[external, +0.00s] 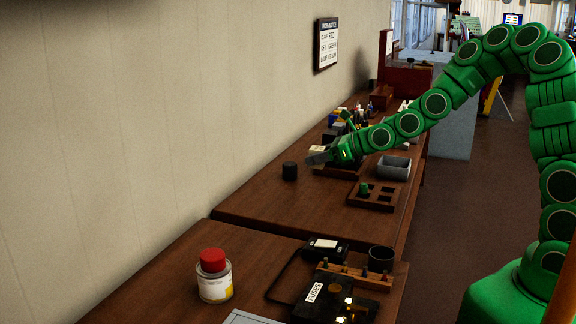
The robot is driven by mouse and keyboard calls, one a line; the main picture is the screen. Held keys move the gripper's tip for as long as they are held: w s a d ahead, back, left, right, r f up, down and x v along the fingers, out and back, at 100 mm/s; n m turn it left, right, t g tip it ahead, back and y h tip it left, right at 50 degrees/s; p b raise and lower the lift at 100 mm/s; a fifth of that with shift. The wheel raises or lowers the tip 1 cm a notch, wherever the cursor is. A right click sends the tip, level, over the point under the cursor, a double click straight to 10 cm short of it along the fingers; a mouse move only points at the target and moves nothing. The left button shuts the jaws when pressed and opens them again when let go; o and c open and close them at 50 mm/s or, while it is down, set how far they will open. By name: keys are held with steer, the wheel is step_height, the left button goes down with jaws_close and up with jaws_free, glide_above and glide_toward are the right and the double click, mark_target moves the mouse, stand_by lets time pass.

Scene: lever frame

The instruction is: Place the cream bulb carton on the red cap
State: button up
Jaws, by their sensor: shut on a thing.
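The red cap (212,259) sits on top of an upright white and yellow jar (215,284) on the near bench, at the lower left. My gripper (317,159) is at the end of my green arm, over the far bench, well behind and to the right of the red cap. Its grey fingers are shut on a small cream block, which looks like the cream bulb carton (318,149). The carton is small in the picture and partly hidden by the fingers. I cannot tell how high it is above the bench.
Black boxes, a fuse box (334,301) and a dark cup (381,259) crowd the near bench right of the jar.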

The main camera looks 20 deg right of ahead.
steer(key=s+a+r+n+g+y, duration=0.1)
steer(key=s+a+r+n+g, duration=0.2)
steer(key=s+a, duration=0.65)
steer(key=s+a+r+n+g+y, duration=0.1)
steer(key=s+a+r+n+g, duration=0.2)
steer(key=s+a, duration=0.7)
steer(key=s+a+r+n+g+y, duration=0.1)
steer(key=s+a+r+n+g, duration=0.25)
steer(key=s, duration=1.15)
steer(key=m, duration=0.2)
glide_above(212, 254)
steer(key=shift+t, duration=0.45)
steer(key=f, duration=0.8)
steer(key=shift+s+d+f, duration=0.15)
steer(key=shift+d+f, duration=0.1)
steer(key=shift+a+f, duration=0.2)
steer(key=shift+f, duration=1.65)
steer(key=shift+f, duration=0.1)
